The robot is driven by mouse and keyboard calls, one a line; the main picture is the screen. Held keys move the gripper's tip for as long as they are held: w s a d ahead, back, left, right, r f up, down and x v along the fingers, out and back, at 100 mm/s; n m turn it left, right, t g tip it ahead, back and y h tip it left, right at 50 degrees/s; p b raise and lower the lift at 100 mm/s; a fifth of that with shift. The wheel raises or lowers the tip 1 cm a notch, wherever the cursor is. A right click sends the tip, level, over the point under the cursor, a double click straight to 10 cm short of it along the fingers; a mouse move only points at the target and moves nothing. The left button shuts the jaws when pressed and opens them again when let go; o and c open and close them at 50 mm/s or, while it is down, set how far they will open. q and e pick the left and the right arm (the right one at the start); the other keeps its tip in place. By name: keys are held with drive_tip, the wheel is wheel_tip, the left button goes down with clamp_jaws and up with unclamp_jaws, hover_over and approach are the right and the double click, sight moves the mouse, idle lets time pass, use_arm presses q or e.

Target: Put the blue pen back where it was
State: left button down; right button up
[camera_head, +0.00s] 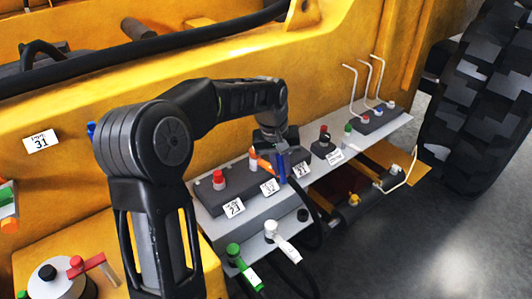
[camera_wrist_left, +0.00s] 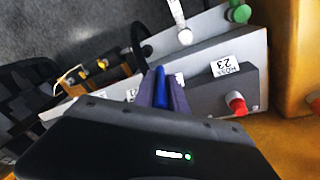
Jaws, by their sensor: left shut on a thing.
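My left gripper (camera_head: 280,160) is over the grey control shelf (camera_head: 262,224), near the tags 32 and 21. It is shut on the blue pen (camera_head: 282,172), which points down from the fingers. In the left wrist view the blue pen (camera_wrist_left: 160,86) stands between the two fingers of my left gripper (camera_wrist_left: 162,92). Its far end lies over the shelf edge, and I cannot tell whether it touches anything. A small blue thing (camera_head: 91,130) shows behind my left arm in the head view; most of it is hidden. My right gripper is not in view.
A red knob (camera_head: 219,179) stands by tag 23 (camera_head: 234,208), and an orange part (camera_head: 262,161) is close left of the gripper. White (camera_head: 283,241) and green (camera_head: 233,250) plugs sit at the shelf front. Thin white rods (camera_head: 352,90) rise at the right. A large tyre (camera_head: 485,105) stands beyond.

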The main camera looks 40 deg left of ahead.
use_arm(q)
drive_tip(key=s+d+f+m+b, duration=0.1)
drive_tip(key=s+d+f+m, duration=0.1)
drive_tip(key=d+f, duration=0.6)
drive_tip(key=s+d+f+m+g+h+b, duration=0.1)
drive_tip(key=d+f+m, duration=0.4)
drive_tip(key=f, duration=1)
drive_tip(key=s+d+b, duration=0.1)
drive_tip(key=d, duration=0.2)
drive_tip(key=shift+s+d+f, duration=0.25)
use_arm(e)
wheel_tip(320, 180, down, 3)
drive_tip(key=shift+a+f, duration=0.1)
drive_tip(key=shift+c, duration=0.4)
